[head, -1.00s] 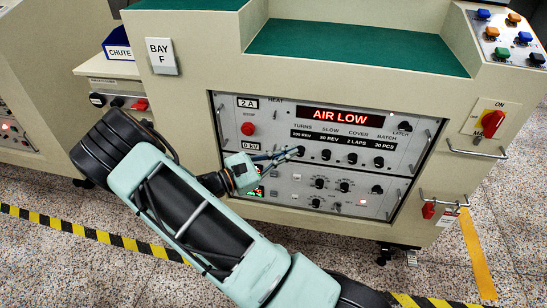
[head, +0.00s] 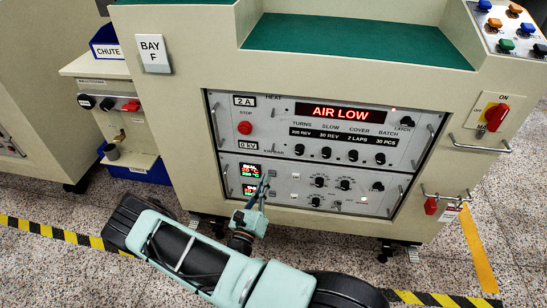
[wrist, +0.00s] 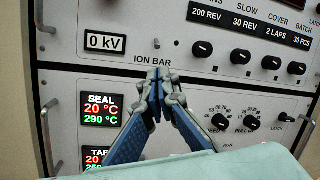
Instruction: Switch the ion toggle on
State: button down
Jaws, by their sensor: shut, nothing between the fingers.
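The ION BAR label (wrist: 153,60) sits on the upper panel, right of the 0 kV display (wrist: 105,41); the display also shows in the head view (head: 248,146). In the head view my gripper (head: 266,176) is in front of the lower panel, beside the SEAL display (head: 250,170). I cannot tell whether it touches the panel.
A row of black knobs (head: 326,154) lies right of the label, under the red AIR LOW display (head: 338,114). A red stop button (head: 245,128) is above the 0 kV display. Metal handles (head: 424,147) stick out at the panel edges. A red rotary switch (head: 495,117) is at far right.

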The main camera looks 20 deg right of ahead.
aim_at(277, 148)
jog(key=b+x, duration=0.2)
jog(key=x, duration=0.8)
jog(key=shift+a+r+p, duration=0.15)
jog(key=shift+r+p, duration=0.1)
jog(key=shift+p, duration=0.1)
jog(key=shift+g+p, duration=0.3)
jog(key=shift+p, duration=0.05)
